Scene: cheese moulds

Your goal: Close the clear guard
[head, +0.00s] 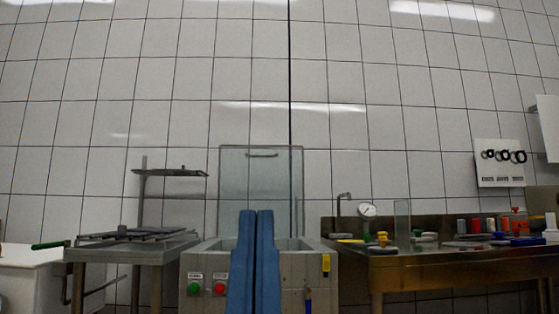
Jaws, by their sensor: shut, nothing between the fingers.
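The clear guard (228,180) stands upright, raised at the back of a grey machine box (205,262) in the middle of the head view. A bar handle (262,155) sits near its top edge. My gripper (256,212) shows as two long blue fingers side by side, shut and empty. They rise from the bottom of the picture in front of the machine and overlap the lower part of the guard. They hide the middle of the box front and part of its opening. I cannot tell whether they touch anything.
The box front has a green button (194,288), a red button (220,288) and a yellow part (326,264). A metal table (130,254) stands left. A steel counter (440,268) with several small coloured items stands right. The tiled wall is behind.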

